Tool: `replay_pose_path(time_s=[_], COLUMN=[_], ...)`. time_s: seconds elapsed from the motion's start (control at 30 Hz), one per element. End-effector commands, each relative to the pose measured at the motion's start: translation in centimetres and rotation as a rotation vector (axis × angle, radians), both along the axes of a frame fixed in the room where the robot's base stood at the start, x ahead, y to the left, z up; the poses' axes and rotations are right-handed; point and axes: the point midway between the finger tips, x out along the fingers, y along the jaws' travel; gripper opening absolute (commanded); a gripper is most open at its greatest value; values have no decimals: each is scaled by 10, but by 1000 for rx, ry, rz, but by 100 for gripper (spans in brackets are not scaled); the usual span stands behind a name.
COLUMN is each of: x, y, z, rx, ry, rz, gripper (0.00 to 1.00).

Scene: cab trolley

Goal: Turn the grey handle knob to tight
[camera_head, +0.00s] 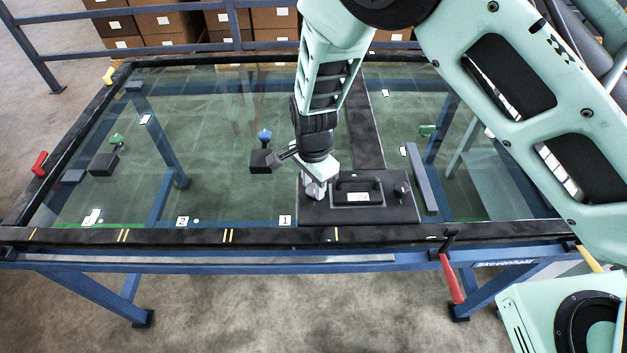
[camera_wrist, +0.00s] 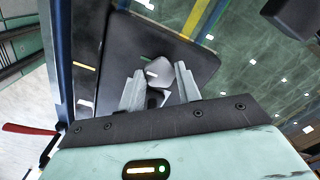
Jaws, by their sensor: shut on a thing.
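The grey handle knob (camera_wrist: 166,74) is a rounded grey piece with a white mark, standing on a dark plate (camera_wrist: 206,62). A small green mark lies on the plate just past it. My gripper (camera_wrist: 158,84) has its two metal fingers on either side of the knob and is shut on it. In the head view, my gripper (camera_head: 316,184) points down at the left end of the dark plate (camera_head: 388,212), and its fingers and wrist hide most of the knob.
A black handle with a label (camera_head: 358,197) and a small dark knob (camera_head: 402,189) sit on the same plate. A dark block with a blue knob (camera_head: 264,137) stands left of my gripper. A red lever (camera_head: 451,275) hangs at the table's front edge.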

Motion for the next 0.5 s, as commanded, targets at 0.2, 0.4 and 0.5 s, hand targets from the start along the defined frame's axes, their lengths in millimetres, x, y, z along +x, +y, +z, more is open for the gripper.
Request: replay_pose_path(time_s=[0.2, 0.4, 0.5], x=[2, 2, 1], y=[0, 0, 1], z=[1, 1, 1], rx=[1, 2, 2], ry=[-4, -3, -3], rz=[-28, -30, -30], gripper=[11, 11, 11])
